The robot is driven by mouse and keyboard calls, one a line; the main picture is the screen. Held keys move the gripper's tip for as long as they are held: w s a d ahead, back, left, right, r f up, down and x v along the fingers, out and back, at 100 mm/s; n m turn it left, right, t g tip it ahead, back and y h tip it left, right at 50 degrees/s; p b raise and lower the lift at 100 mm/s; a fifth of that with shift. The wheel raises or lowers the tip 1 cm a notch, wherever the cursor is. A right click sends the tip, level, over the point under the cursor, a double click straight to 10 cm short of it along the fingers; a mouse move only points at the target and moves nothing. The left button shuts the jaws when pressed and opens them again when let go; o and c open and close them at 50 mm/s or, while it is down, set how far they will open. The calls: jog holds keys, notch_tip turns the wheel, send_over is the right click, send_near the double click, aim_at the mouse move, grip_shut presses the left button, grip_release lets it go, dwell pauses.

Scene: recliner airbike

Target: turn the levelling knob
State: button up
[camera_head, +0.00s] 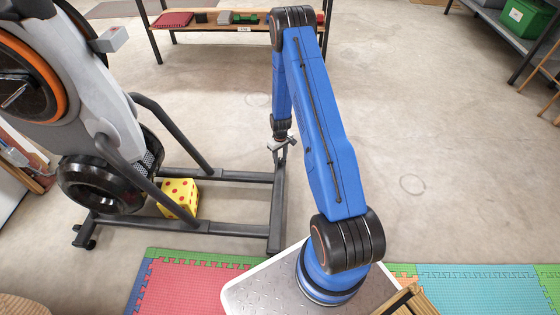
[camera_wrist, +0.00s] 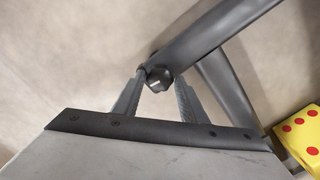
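The levelling knob (camera_wrist: 160,78) is a small black lobed knob at the end of a dark grey frame tube in the wrist view. My gripper (camera_wrist: 161,82) has its two grey fingers apart, one on each side of the knob, with the tips close to its edges. Whether either finger touches the knob is hard to tell. In the head view my gripper (camera_head: 281,146) is low, at the far right end of the exercise bike's base frame (camera_head: 235,176). The knob is too small and covered to make out there.
The exercise bike (camera_head: 75,85) stands at the left. A yellow die with red dots (camera_head: 178,197) lies between its base rails and also shows in the wrist view (camera_wrist: 303,138). A low wooden shelf (camera_head: 215,27) is behind. The floor to the right is clear.

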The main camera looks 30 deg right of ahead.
jog(key=shift+r, duration=2.4)
jog(key=shift+r, duration=0.1)
